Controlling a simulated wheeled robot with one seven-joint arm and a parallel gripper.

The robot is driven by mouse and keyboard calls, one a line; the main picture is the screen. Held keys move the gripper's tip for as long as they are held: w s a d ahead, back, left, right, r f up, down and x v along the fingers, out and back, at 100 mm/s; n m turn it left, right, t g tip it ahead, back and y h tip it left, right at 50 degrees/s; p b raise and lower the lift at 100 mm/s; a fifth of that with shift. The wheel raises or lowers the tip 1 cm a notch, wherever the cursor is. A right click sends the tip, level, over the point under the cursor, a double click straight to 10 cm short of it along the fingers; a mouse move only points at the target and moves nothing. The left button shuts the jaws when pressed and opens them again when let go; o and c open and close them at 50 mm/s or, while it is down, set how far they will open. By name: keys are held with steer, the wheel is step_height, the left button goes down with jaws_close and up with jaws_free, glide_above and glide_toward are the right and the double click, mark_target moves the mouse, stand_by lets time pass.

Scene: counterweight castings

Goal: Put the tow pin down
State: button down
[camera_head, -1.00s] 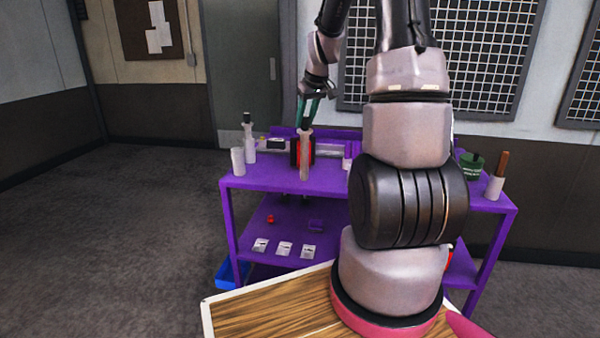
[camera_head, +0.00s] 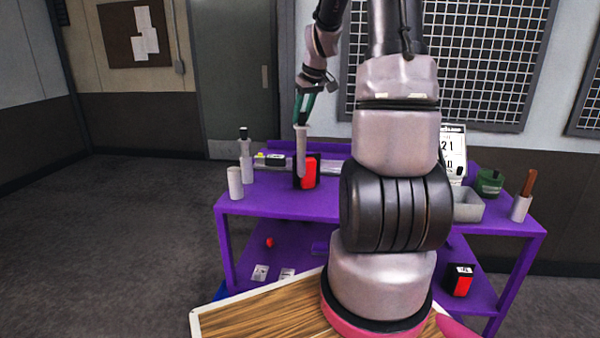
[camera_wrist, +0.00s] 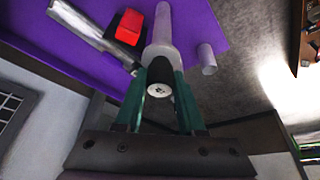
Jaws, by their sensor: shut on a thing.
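The tow pin (camera_head: 301,152) is a pale grey rod with a dark collar at its gripped end. It hangs roughly upright from my gripper (camera_head: 303,122), whose green fingers are shut on its upper end. Its lower end overlaps the red and black box in the head view, and it seems to be above the purple cart top (camera_head: 270,205). In the wrist view the pin (camera_wrist: 162,40) points away between the fingers of my gripper (camera_wrist: 160,85).
A white cylinder (camera_head: 235,183) and a black-topped grey pin (camera_head: 246,160) stand at the cart's left. A red and black box (camera_head: 311,172) sits behind the tow pin. A grey tray (camera_head: 467,206), green pot (camera_head: 489,183) and cup (camera_head: 520,208) are at right.

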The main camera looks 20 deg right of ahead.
step_height(320, 180, down, 10)
steer(key=shift+r, duration=0.25)
stand_by(0.3)
steer(key=shift+w, duration=0.1)
steer(key=c, duration=0.5)
jaws_free()
steer(key=shift+f, duration=0.2)
steer(key=shift+r, duration=0.1)
steer(key=v, duration=1.2)
steer(key=shift+w, duration=0.1)
steer(key=s+a+r+m+t, duration=0.1)
steer(key=s+a+r+m, duration=0.1)
steer(key=s+a+r, duration=0.2)
steer(key=s+a+r+m, duration=0.2)
steer(key=s+a+r, duration=0.2)
steer(key=s+a, duration=0.3)
steer(key=s+a+r+m+t+y, duration=0.1)
steer(key=s+a+r, duration=0.3)
steer(key=s, duration=0.7)
steer(key=shift+s+a+m+t, duration=0.3)
steer(key=shift+s+a+m, duration=0.05)
steer(key=shift+a+m, duration=0.35)
